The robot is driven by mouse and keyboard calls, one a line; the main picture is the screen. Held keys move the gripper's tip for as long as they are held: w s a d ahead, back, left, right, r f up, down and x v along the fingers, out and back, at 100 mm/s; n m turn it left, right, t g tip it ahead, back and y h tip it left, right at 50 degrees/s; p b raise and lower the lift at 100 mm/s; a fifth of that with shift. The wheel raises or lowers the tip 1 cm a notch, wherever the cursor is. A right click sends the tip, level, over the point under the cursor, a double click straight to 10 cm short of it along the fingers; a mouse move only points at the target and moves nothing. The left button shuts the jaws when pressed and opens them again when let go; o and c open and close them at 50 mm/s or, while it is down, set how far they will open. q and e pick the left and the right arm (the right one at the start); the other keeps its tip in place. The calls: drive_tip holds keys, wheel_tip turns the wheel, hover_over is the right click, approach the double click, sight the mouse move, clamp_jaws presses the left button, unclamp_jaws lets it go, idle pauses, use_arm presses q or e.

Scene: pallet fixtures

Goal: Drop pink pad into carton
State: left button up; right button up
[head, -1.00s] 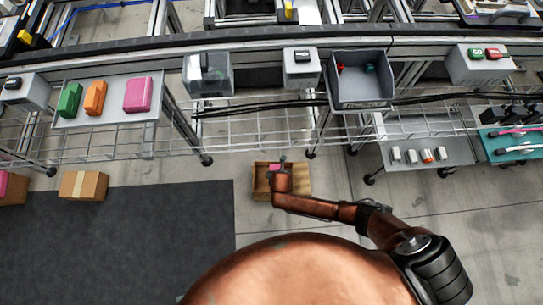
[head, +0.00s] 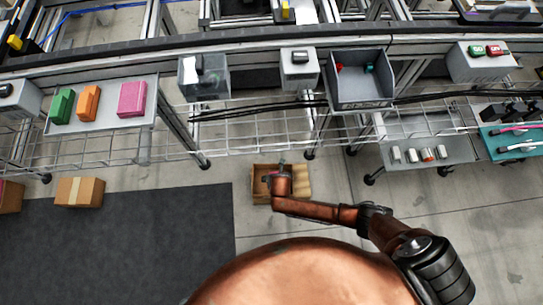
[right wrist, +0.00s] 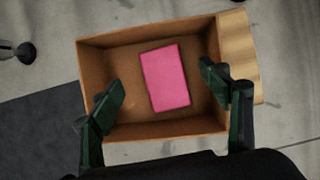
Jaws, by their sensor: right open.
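The open brown carton (head: 259,184) stands on the floor below the rack, partly hidden by my right arm in the head view. In the right wrist view the carton (right wrist: 110,58) shows from above with one flap folded out. A pink pad (right wrist: 165,77) lies inside it, slightly turned, clear of the walls. My right gripper (right wrist: 162,82) is over the carton, its dark green fingers wide apart on either side of the pad and not touching it. The right gripper (head: 281,166) also shows small in the head view. My left gripper is out of view.
Another pink block (head: 132,99) sits on a shelf tray with an orange block (head: 88,103) and a green block (head: 62,106). A grey bin (head: 360,92) is on the rack. A closed carton (head: 79,192) stands beside the dark mat (head: 130,240).

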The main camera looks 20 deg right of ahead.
drive_tip(key=shift+r, duration=0.1)
drive_tip(key=v, duration=1.1)
drive_tip(key=shift+s+r, duration=0.25)
drive_tip(key=shift+r, duration=0.1)
drive_tip(key=shift+s, duration=0.1)
